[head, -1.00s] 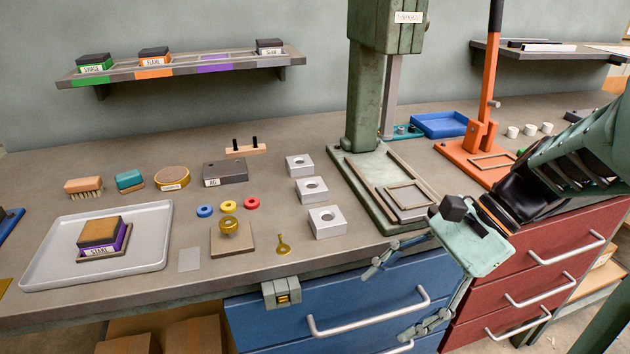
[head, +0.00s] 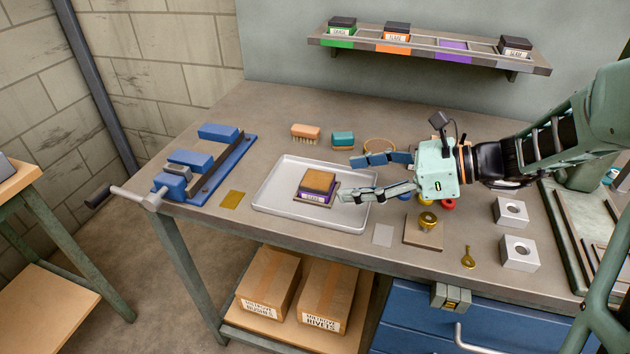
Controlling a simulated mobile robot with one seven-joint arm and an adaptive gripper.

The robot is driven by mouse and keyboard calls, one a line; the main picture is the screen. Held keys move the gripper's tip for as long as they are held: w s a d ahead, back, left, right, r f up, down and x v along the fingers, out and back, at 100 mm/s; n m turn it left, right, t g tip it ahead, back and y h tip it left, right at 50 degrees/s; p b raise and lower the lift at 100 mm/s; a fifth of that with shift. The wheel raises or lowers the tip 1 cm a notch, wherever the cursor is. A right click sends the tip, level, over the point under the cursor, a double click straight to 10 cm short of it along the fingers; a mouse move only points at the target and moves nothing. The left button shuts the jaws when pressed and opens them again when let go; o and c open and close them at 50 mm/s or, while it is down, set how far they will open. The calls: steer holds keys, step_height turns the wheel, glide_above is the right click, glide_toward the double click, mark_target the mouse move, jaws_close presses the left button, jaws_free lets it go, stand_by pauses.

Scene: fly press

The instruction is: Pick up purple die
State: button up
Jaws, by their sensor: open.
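The purple die (head: 316,190) sits in the light grey tray (head: 271,199). It has a brown top, a purple side and a white label, and rests on a thin brown base. My gripper (head: 352,179) is open, its two fingers spread and pointing left over the right side of the tray. The fingertips are just right of the die. The near fingertip looks close to the die's right edge; I cannot tell whether it touches.
A blue vise (head: 207,158) stands left of the tray. A brush (head: 305,132) and a teal block (head: 343,138) lie behind it. A brass-knobbed plate (head: 423,230) and metal blocks (head: 519,252) are at right. A shelf (head: 421,47) holds other dies above, with an empty purple-marked slot.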

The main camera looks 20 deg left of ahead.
mark_target(317, 180)
steer(key=b+x, duration=0.1)
steer(key=x, duration=0.7)
steer(key=shift+a, duration=0.25)
jaws_close()
steer(key=shift+r, duration=0.15)
